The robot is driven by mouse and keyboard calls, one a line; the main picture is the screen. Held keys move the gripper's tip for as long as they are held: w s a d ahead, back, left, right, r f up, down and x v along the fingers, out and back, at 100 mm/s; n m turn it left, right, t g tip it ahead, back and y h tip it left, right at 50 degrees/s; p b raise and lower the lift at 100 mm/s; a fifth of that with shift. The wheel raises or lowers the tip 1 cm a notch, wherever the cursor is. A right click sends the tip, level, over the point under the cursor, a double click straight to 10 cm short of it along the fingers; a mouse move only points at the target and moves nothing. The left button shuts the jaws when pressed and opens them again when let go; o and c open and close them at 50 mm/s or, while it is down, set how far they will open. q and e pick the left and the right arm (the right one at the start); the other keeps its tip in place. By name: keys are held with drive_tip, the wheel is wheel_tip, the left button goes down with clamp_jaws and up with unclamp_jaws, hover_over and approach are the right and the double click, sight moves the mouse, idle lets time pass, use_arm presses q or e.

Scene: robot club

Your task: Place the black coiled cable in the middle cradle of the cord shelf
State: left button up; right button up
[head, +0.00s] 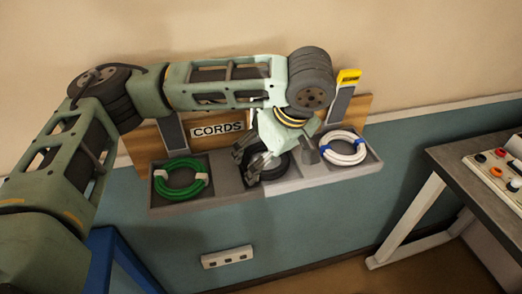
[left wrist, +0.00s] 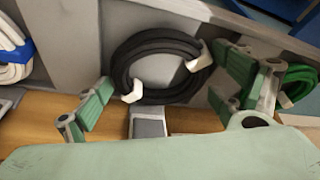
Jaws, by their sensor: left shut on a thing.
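The black coiled cable (head: 280,168) is at the middle cradle of the cord shelf (head: 318,180), partly hidden under my left gripper (head: 253,170). In the left wrist view the cable (left wrist: 160,38) is a round coil with white ties, facing the camera. My right gripper is not in view.
A green coiled cable (head: 177,192) lies in the left cradle and a white one with blue ties (head: 343,137) in the right cradle. A CORDS sign (head: 218,130) is on the wooden backboard. A wall socket (head: 227,256) is below. A workbench (head: 470,180) stands at right.

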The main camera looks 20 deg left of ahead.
use_arm(q)
drive_tip(key=shift+s+d+r, duration=0.15)
drive_tip(key=shift+s+d, duration=0.05)
drive_tip(key=shift+d, duration=0.2)
drive_tip(key=o, duration=1.6)
drive_tip(key=shift+f, duration=0.2)
drive_tip(key=shift+o, duration=0.2)
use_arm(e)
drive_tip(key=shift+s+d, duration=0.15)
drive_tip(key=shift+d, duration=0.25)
